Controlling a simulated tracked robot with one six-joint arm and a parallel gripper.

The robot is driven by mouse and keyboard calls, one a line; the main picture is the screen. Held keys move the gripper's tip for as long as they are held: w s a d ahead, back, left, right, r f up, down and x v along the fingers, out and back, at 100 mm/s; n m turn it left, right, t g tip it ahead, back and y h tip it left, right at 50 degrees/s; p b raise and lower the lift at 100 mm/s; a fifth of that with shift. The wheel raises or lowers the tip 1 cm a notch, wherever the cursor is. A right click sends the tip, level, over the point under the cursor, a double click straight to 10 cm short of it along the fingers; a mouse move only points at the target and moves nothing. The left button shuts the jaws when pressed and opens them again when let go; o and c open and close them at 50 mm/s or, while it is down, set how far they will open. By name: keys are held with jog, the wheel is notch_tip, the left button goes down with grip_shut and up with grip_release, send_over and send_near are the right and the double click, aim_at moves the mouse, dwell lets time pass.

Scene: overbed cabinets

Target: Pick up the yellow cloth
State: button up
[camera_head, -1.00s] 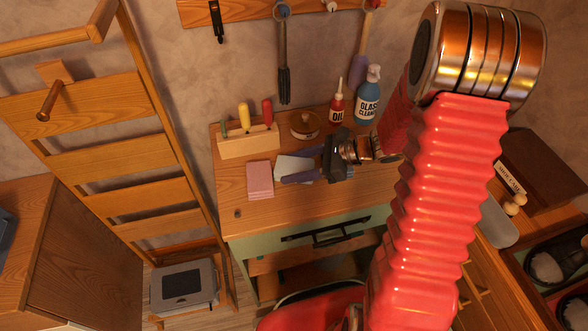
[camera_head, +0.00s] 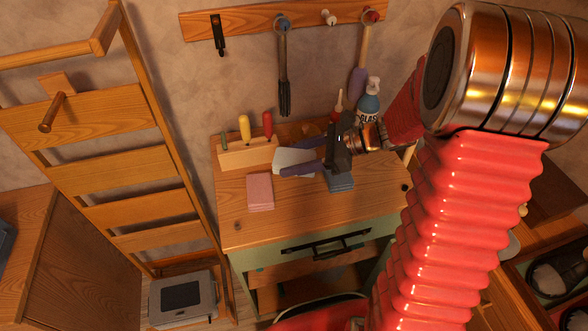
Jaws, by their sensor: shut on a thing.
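My gripper (camera_head: 298,158) is above the workbench, pointing left, with its dark body and purple fingers in view. It is shut on a pale, greyish-white cloth (camera_head: 288,157), which shows between and beyond the fingers and looks raised off the top. A folded pink cloth (camera_head: 260,191) lies flat on the bench, left of and nearer than the gripper. A folded blue-grey cloth (camera_head: 339,181) lies below the gripper body. No cloth in view looks clearly yellow.
On the wooden bench (camera_head: 290,219) stand a tool block (camera_head: 246,153) with coloured handles, a glass cleaner bottle (camera_head: 369,103) and a partly hidden red oil bottle (camera_head: 338,111). Tools hang from a wall rail (camera_head: 250,24). A wooden ladder rack (camera_head: 133,165) stands left. The bench's front left is clear.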

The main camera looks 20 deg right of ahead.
jog(key=shift+r, duration=1.05)
